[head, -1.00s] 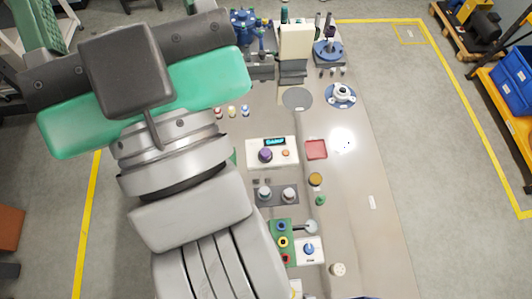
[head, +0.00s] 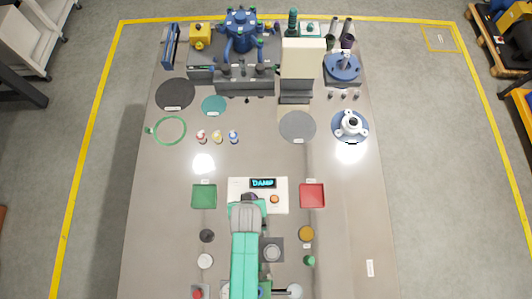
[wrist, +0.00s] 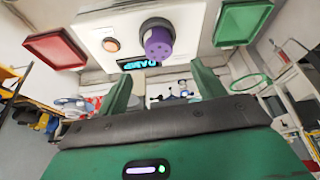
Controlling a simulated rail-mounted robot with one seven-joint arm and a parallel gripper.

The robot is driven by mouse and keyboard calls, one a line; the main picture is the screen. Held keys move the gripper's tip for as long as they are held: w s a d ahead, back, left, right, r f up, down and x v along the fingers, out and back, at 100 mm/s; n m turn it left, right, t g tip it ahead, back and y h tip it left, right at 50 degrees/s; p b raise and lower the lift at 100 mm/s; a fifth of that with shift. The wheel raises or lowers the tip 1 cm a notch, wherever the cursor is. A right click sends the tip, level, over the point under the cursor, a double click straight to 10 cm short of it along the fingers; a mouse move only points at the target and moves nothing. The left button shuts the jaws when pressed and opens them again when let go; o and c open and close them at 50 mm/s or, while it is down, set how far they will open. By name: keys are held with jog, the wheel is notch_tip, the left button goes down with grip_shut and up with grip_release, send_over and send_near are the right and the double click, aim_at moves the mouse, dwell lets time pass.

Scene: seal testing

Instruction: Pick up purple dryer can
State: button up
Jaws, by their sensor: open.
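The purple dryer can (wrist: 158,42) stands on the white dryer unit (wrist: 110,22) in the wrist view. The unit's display (head: 263,183) reads "DAMP" in the head view. My gripper's two green fingers (wrist: 160,69) are open and empty. In the wrist view the can lies just ahead of the fingertips, roughly centred between them, with no visible contact. In the head view my gripper (head: 247,208) is over the front of the dryer unit, and the arm hides most or all of the can.
A green tray (head: 204,196) is left of the dryer and a red tray (head: 312,195) right of it. An orange button (head: 275,199) sits on the unit. Small jars and caps lie in front. The table's right side (head: 350,220) is mostly clear.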

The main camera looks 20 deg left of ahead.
jog(key=x, duration=0.5)
jog(key=b+x, duration=0.1)
jog(key=x, duration=0.1)
jog(key=shift+s+d+f, duration=0.15)
jog(key=shift+f, duration=0.3)
jog(key=shift+c, duration=0.2)
jog(key=c, duration=1.2)
jog(key=shift+r, duration=0.1)
